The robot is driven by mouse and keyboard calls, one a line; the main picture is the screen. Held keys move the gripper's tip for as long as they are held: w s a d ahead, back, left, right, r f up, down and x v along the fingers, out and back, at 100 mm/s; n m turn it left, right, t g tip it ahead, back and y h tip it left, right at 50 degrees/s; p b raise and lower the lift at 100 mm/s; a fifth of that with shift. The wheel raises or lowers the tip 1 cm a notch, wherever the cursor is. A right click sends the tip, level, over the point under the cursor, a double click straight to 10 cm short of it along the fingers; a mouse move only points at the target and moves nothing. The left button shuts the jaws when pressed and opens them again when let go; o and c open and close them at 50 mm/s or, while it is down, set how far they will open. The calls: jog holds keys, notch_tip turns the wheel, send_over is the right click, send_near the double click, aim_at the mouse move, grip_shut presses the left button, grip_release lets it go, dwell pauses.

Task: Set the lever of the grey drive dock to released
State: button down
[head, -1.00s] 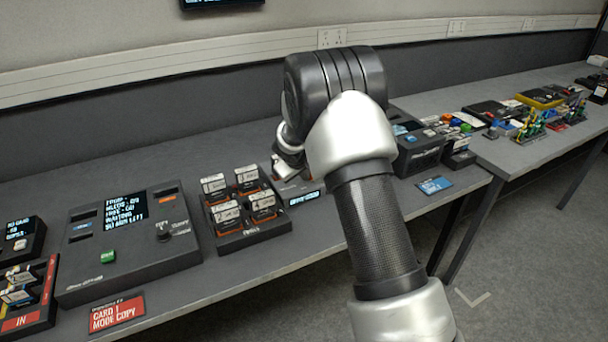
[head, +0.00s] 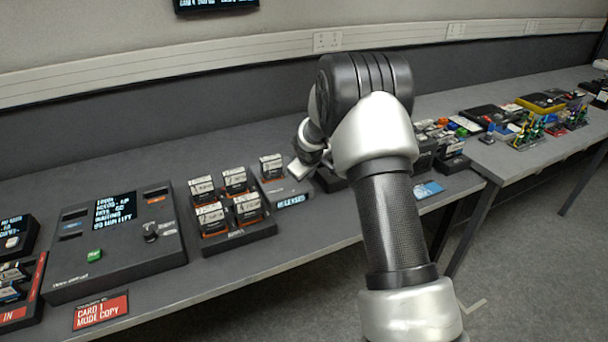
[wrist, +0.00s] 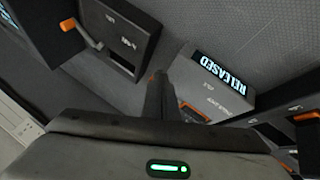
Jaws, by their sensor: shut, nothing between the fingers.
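The grey drive dock (head: 292,188) stands on the bench right of the cartridge rack, with a labelled cartridge (head: 271,165) upright at its back. Its front display reads RELEASED, also legible on the dock in the wrist view (wrist: 228,92). I cannot make out the dock's lever; my gripper covers part of that area. My gripper (wrist: 155,82) is shut and empty, its fingers beside the dock's left edge in the wrist view. In the head view my wrist is just right of and above the dock, and the fingertips are hard to tell.
A dark dock with an orange-tipped lever (wrist: 84,34) lies beside my fingers in the wrist view. A black rack (head: 240,238) of several cartridges stands left of the grey dock, and a large console (head: 115,262) farther left.

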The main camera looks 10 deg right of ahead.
jog(key=shift+w+d, duration=1.15)
jog(key=shift+d, duration=0.05)
